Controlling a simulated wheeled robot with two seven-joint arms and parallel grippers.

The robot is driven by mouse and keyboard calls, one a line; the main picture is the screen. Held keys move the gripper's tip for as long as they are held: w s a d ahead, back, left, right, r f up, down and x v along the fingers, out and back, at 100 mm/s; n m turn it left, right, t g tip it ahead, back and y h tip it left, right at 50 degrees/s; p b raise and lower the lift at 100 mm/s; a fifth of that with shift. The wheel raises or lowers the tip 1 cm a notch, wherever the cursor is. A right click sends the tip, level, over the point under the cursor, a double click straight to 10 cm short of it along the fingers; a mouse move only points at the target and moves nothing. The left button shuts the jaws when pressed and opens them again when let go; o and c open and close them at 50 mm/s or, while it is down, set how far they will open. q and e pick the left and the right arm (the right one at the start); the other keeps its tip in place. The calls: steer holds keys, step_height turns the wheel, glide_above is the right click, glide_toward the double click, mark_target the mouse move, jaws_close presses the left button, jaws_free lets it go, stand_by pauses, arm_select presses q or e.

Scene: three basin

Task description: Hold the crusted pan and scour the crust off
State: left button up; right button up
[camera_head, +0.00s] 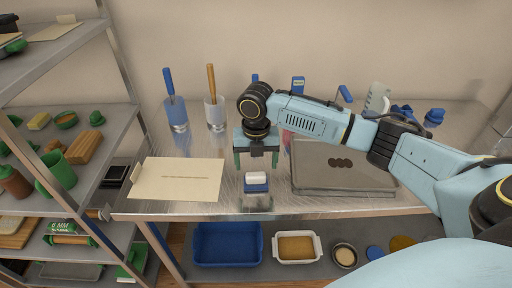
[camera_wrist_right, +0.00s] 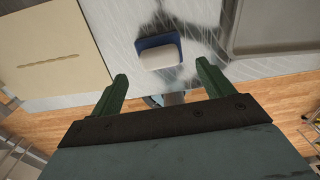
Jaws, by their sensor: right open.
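A small block, white over blue (camera_head: 256,182), which looks like a scouring sponge, lies on the table left of the pan. It also shows in the right wrist view (camera_wrist_right: 160,56). My right gripper (camera_head: 256,166) is open and empty, pointing down just behind and above the block, its green fingers (camera_wrist_right: 161,75) spread. My left gripper is not in view.
A beige board (camera_head: 176,180) lies left of the block. Two clear holders with a blue-handled tool (camera_head: 169,85) and a wooden-handled tool (camera_head: 211,83) stand behind. A blue basin (camera_head: 228,245) and a white dish (camera_head: 296,248) sit below the table. Shelves stand left.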

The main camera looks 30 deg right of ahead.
mark_target(256, 174)
steer(key=shift+f, duration=2.8)
steer(key=shift+c, duration=0.3)
steer(key=c, duration=1.1)
steer(key=shift+r, duration=0.2)
step_height(256, 174, up, 6)
steer(key=p, duration=0.6)
steer(key=shift+f, duration=0.1)
steer(key=shift+a, duration=0.1)
